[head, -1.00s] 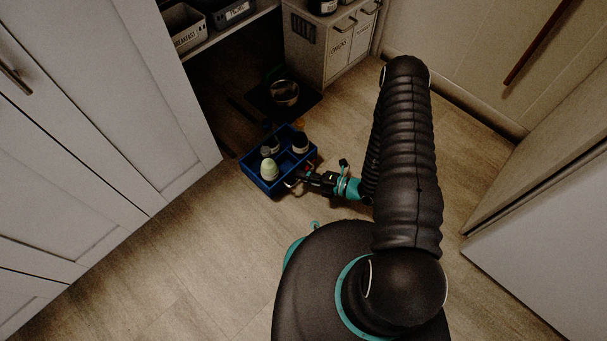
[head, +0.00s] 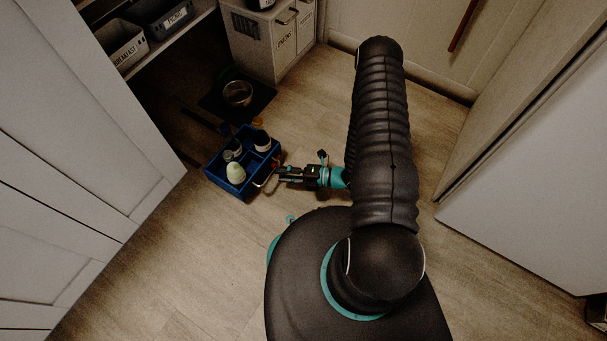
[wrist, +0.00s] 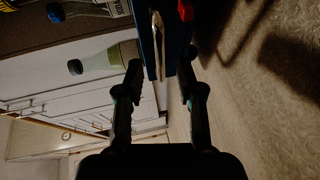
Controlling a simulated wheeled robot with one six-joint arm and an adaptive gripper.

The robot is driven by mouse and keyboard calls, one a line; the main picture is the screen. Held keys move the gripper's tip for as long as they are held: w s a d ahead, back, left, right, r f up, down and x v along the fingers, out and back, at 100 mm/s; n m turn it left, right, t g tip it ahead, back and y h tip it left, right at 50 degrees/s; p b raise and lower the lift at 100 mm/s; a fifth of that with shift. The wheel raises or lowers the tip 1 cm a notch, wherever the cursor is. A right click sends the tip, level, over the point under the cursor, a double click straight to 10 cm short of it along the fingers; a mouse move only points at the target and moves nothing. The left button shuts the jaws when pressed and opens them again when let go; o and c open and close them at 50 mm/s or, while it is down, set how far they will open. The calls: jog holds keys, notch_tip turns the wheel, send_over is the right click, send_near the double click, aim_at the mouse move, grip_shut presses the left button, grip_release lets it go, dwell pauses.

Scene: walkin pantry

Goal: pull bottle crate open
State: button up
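The bottle crate (head: 222,184) is a small blue open box on the floor, beside the low shelf opening. It holds a pale green bottle (head: 236,173) and darker ones (head: 262,141). A thin pale handle (head: 264,181) is on its side facing my gripper. My gripper (head: 277,174) is low, right of the crate. In the wrist view, the handle (wrist: 158,45) and the blue crate wall (wrist: 147,45) lie ahead, in line with the gap between the fingertips. The fingers are apart, with no clear contact; whether the handle is fully between them is hard to tell.
A bowl (head: 238,93) sits on a dark mat behind the crate. A white door (head: 130,180) stands at left and a pale panel (head: 540,190) at right. Shelf bins (head: 125,50) are at upper left. Bare floor lies right of my arm.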

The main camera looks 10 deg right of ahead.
jog(key=v, duration=0.7)
jog(key=shift+d, duration=0.2)
jog(key=shift+s, duration=0.1)
dwell(0.3)
